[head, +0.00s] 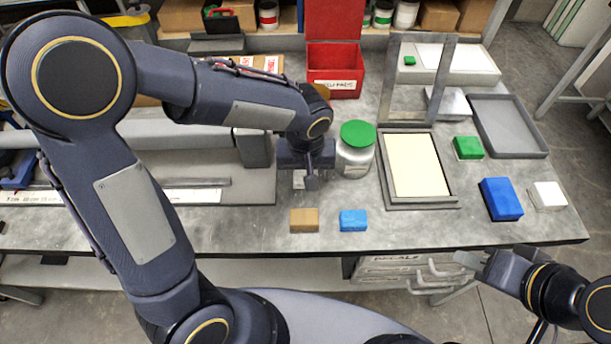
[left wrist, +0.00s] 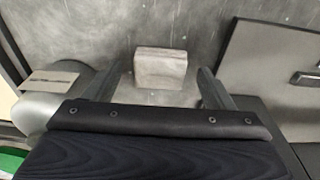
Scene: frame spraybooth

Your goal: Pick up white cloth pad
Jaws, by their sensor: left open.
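A small whitish pad (head: 299,180) lies on the grey workbench, partly hidden under my left gripper (head: 306,174) in the head view. In the left wrist view the pad (left wrist: 160,68) is a pale grey-white block between the two fingertips of my left gripper (left wrist: 157,84). The fingers are open, with a gap on each side of the pad. Another white block (head: 548,195) lies at the right end of the bench. My right gripper (head: 478,261) is off the front edge at the lower right; its finger opening is unclear.
A glass jar with a green lid (head: 357,150) stands right beside my left gripper. A tan block (head: 304,220) and a light-blue block (head: 353,221) lie in front. A framed screen (head: 415,165), a blue block (head: 501,199) and a grey tray (head: 508,125) are further right.

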